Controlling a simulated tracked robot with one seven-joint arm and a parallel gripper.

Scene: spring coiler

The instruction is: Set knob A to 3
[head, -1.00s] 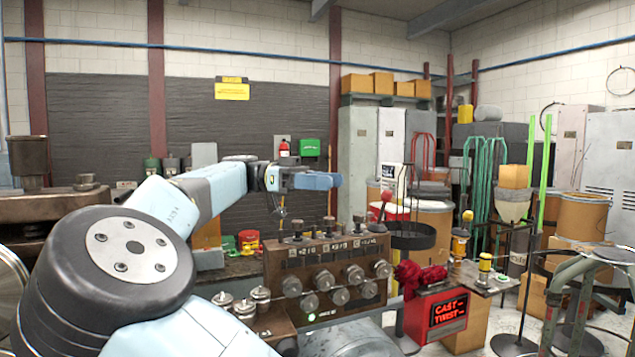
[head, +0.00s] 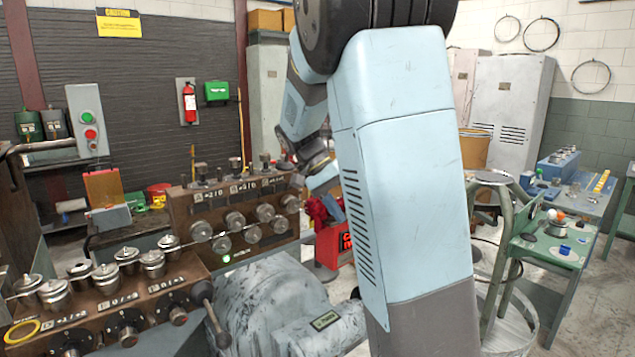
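A brown control box (head: 182,213) stands left of centre in the head view. It has several round grey knobs (head: 235,221) on its front, and white-lettered label plates above them. A lower brown box (head: 205,277) nearer to me carries several metal pots on top and dark knobs (head: 125,327) on its front, with label plates. The lettering is too small for me to tell which knob is A or its setting. My gripper (head: 300,172) is by the right end of the upper control box, partly hidden by my own arm. I cannot see its fingertips clearly, nor whether it touches anything.
A grey rounded machine housing (head: 280,305) stands in front of the boxes. A green table (head: 550,240) is at right. A dark lever (head: 212,312) sticks out beside the lower box.

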